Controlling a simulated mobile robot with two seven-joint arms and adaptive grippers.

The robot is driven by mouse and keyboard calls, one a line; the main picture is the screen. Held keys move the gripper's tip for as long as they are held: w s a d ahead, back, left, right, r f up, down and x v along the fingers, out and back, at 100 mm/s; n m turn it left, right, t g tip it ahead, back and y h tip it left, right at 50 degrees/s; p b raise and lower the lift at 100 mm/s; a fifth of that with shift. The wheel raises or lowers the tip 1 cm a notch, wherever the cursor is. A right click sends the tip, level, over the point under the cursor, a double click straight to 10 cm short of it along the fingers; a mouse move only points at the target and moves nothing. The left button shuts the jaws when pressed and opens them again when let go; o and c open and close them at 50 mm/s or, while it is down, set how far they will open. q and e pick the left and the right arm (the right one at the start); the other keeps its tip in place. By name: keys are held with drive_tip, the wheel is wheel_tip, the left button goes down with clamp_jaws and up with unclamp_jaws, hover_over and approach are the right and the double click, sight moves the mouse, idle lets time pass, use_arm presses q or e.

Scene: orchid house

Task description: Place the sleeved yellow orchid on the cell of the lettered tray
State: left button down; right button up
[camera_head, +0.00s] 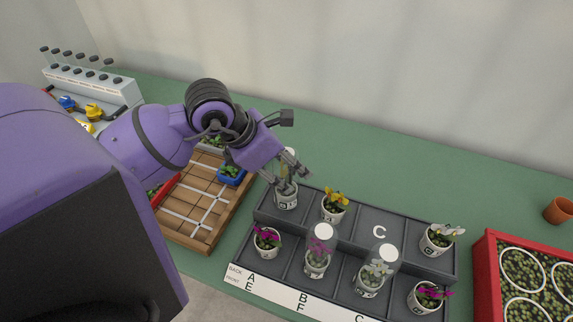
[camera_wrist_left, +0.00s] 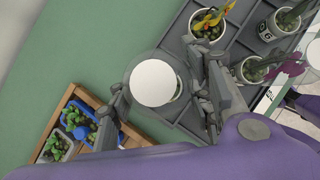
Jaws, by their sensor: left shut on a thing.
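My left gripper (camera_head: 287,168) is shut around a clear-sleeved pot (camera_head: 286,198) at the back left cell of the grey lettered tray (camera_head: 347,227). The sleeve's pale round top (camera_wrist_left: 155,83) shows between the fingers in the left wrist view (camera_wrist_left: 165,100). The held flower's colour is hidden. I cannot tell whether the pot touches the cell floor. An unsleeved yellow orchid (camera_head: 334,204) stands in the cell to its right. The back cell marked C is empty. My right gripper is not in view.
Sleeved magenta (camera_head: 319,252) and white orchids (camera_head: 376,272) stand in the front row, between unsleeved magenta ones (camera_head: 267,240). A white orchid (camera_head: 438,239) fills the back right cell. A wooden tray (camera_head: 200,205) lies left; a red crate (camera_head: 487,280) stands right.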

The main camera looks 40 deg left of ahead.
use_arm(q)
drive_tip(key=c, duration=1.3)
unclamp_jaws()
drive_tip(key=shift+f, duration=0.2)
drive_tip(key=shift+c, duration=0.2)
drive_tip(key=o, duration=0.5)
drive_tip(key=shift+r, duration=0.1)
drive_tip(key=shift+c, duration=0.2)
drive_tip(key=shift+r, duration=0.2)
drive_tip(key=v, duration=1.2)
drive_tip(key=shift+p, duration=0.45)
